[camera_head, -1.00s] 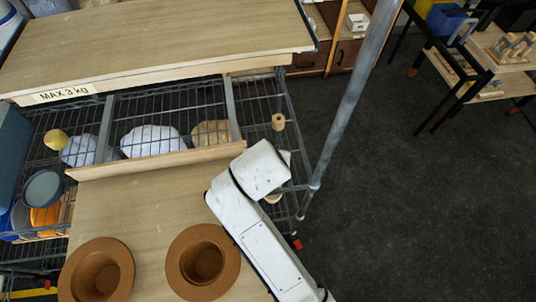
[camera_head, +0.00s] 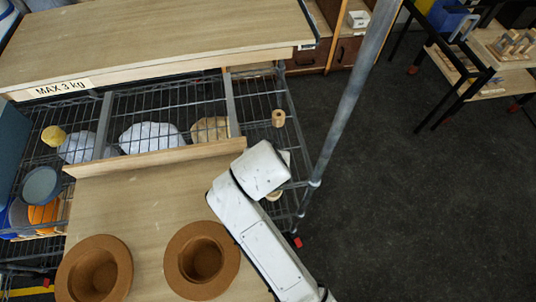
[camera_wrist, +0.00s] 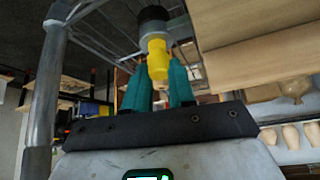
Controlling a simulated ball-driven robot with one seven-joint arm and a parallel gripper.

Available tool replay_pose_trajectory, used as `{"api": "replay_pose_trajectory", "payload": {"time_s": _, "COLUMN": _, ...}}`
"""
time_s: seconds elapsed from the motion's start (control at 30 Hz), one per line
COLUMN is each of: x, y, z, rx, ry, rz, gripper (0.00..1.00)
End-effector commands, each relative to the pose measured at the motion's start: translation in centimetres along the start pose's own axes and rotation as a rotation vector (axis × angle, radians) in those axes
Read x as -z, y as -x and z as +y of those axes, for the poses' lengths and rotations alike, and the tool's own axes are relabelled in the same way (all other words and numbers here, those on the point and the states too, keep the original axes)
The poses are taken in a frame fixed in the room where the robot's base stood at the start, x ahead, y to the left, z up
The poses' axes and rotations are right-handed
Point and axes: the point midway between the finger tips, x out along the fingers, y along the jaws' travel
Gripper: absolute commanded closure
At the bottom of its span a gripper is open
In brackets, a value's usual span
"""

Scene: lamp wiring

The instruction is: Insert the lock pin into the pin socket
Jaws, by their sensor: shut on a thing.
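The lock pin (camera_wrist: 158,60) appears as a yellow piece held between the teal fingers of my gripper (camera_wrist: 160,84) in the wrist view. My gripper is shut on it. A dark, round-ended piece (camera_wrist: 153,15) sits at the far end of the yellow piece, with a pale band between them. I cannot tell whether this dark piece is part of the pin or a separate part. In the head view my white arm hides the gripper and the pin. I cannot make out the pin socket in either view.
A wire shelf (camera_head: 75,110) with wooden rails lies near my arm, with a metal post (camera_head: 345,110) to its right. Two brown hat-shaped pieces (camera_head: 202,260) (camera_head: 94,270) rest on the wooden board (camera_head: 135,205).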

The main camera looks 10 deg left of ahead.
Motion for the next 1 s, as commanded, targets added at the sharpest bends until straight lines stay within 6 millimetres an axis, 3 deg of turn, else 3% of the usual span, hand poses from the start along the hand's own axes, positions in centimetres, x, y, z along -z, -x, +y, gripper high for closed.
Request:
{"api": "replay_pose_trajectory", "payload": {"time_s": 0.07, "x": 0.0, "y": 0.0, "z": 0.0, "rx": 0.0, "ry": 0.0, "rz": -0.001, "gripper": 1.0}}
{"api": "replay_pose_trajectory", "payload": {"time_s": 0.1, "x": 0.0, "y": 0.0, "z": 0.0, "rx": 0.0, "ry": 0.0, "rz": -0.001, "gripper": 0.73}}
{"api": "replay_pose_trajectory", "payload": {"time_s": 0.4, "x": 0.0, "y": 0.0, "z": 0.0, "rx": 0.0, "ry": 0.0, "rz": -0.001, "gripper": 0.46}}
{"api": "replay_pose_trajectory", "payload": {"time_s": 0.73, "x": 0.0, "y": 0.6, "z": 0.0, "rx": 0.001, "ry": 0.0, "rz": 0.0, "gripper": 0.46}}
{"api": "replay_pose_trajectory", "payload": {"time_s": 1.0, "x": 0.0, "y": 5.2, "z": -0.1, "rx": 0.004, "ry": 0.001, "rz": 0.003, "gripper": 0.46}}
